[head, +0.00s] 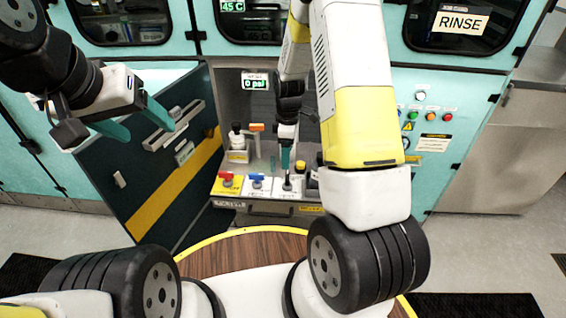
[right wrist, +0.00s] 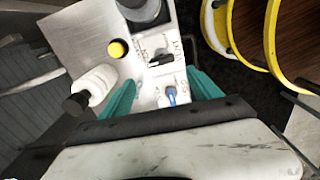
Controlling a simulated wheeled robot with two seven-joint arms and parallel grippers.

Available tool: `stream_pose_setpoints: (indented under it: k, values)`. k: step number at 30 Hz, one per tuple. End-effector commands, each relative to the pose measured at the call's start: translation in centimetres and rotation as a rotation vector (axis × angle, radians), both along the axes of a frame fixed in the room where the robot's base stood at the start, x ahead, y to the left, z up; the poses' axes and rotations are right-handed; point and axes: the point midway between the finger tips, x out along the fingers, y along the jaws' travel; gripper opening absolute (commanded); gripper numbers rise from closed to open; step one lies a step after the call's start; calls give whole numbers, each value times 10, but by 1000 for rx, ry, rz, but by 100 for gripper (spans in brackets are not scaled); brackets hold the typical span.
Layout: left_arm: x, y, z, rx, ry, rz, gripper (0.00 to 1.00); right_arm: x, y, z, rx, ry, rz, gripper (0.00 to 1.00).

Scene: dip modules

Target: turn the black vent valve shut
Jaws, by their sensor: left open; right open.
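The black vent valve (head: 287,182) sits on a white labelled plate at the right of a row of valves in the open bay. In the right wrist view its black handle (right wrist: 160,57) lies just beyond my right fingertips. My right gripper (head: 286,155) points down over the row; in its own view the teal fingers (right wrist: 160,88) are open and apart, with the handle between their lines. I cannot tell whether they touch it. My left gripper (head: 135,122) is open and empty at the upper left, in front of the dark door, far from the valve.
A blue valve (head: 257,180) and a red valve (head: 228,179) stand left of the black one. A yellow button (right wrist: 117,49) and a white black-capped bottle (right wrist: 92,86) are close by. The pressure display (head: 255,81) reads 0 psi. The dark door (head: 150,185) stands open at left.

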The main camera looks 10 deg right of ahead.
Motion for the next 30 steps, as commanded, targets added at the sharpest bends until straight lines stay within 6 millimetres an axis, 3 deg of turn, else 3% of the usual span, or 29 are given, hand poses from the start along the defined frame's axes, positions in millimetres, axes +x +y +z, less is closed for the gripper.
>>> stream_pose_setpoints:
  k: [18,30]
  values:
    - [0,0,0,0,0,0,67,1,-1,-84,-9,16,40,73]
    - [0,0,0,0,0,0,67,1,-1,-94,-9,14,39,73]
